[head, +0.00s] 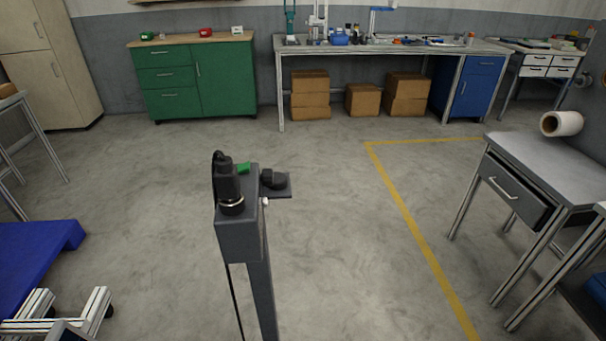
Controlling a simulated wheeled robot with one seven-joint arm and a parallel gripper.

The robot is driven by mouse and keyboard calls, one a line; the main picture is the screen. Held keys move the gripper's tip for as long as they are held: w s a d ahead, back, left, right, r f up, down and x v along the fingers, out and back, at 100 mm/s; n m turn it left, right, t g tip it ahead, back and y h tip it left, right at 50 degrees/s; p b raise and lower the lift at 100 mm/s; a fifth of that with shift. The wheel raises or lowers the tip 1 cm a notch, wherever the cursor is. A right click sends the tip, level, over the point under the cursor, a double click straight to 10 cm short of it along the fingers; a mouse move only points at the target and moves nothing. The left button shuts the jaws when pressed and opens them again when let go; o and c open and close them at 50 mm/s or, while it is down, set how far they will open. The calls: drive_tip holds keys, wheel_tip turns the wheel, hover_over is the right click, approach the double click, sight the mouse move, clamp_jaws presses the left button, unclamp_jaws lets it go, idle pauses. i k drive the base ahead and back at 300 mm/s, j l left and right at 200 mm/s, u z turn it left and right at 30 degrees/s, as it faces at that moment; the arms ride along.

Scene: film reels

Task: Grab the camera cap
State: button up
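A dark grey post (262,290) stands in the middle of the floor with a box-shaped head. A black cylinder with a silver ring (230,188), like a camera or lens, sits upright on this head, and a black cable hangs beside it. A small black rounded piece (273,180) rests on a flat plate at the right side of the head. I cannot tell whether this piece or part of the cylinder is the camera cap. A small green part (243,168) shows behind the cylinder. My gripper is not in view.
Open concrete floor surrounds the post, with a yellow line (404,207) to its right. A grey drawer table (560,165) stands at the right. A blue surface (35,255) is at the lower left. A long workbench (400,48) and green cabinet (225,72) line the back.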

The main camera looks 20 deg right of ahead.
sight(279, 179)
drive_tip(key=i+l+z, duration=0.1)
drive_tip(key=l, duration=0.3)
drive_tip(key=i+l+z, duration=0.15)
drive_tip(key=i+l, duration=0.15)
drive_tip(key=i+l+z, duration=0.1)
drive_tip(key=i+l, duration=0.15)
drive_tip(key=l, duration=0.1)
